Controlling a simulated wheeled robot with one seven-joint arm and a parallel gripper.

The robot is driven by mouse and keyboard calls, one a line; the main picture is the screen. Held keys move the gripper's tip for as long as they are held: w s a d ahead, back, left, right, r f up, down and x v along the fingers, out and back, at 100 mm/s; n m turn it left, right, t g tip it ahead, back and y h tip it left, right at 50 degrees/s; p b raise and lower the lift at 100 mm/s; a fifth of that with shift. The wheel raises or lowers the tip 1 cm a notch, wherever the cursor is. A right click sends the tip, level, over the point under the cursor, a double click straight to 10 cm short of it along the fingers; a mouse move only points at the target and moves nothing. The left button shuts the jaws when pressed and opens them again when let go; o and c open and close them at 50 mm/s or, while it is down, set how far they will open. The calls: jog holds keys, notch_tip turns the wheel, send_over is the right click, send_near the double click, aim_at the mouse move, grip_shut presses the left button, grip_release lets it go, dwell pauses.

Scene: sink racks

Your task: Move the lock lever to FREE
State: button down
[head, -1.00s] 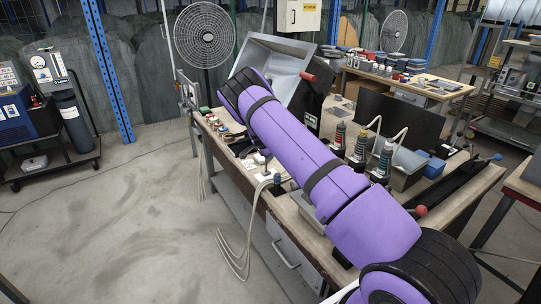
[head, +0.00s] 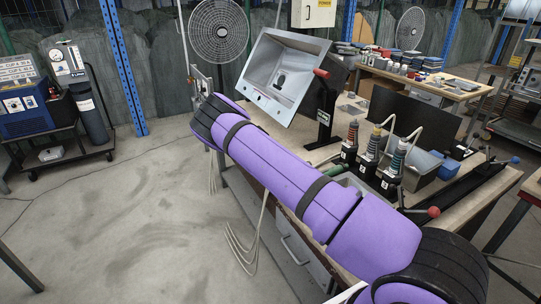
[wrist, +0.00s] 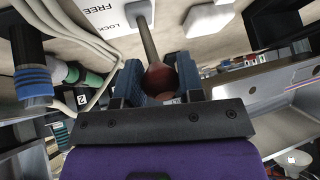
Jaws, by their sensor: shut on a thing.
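The lock lever (wrist: 148,40) shows in the wrist view as a thin rod ending in a dark red ball knob. My gripper (wrist: 160,78) is shut on the red knob, with one blue-padded finger on each side. In the head view my purple arm hides my gripper and I cannot make out the lever or plate there.
Several numbered bottles (head: 371,155) with hoses stand on the bench right of my arm. A tilted grey metal basin (head: 282,75) stands behind them, with a red-knobbed handle (head: 321,73) beside it. Another red knob (head: 433,211) is at the right. The floor (head: 120,220) to the left is open.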

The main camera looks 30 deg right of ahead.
jog(key=shift+a, duration=0.25)
jog(key=c, duration=0.8)
grip_release()
jog(key=shift+f, duration=0.1)
jog(key=shift+o, duration=0.2)
jog(key=shift+d, duration=0.1)
jog(key=v, duration=1.1)
jog(key=shift+d, duration=0.1)
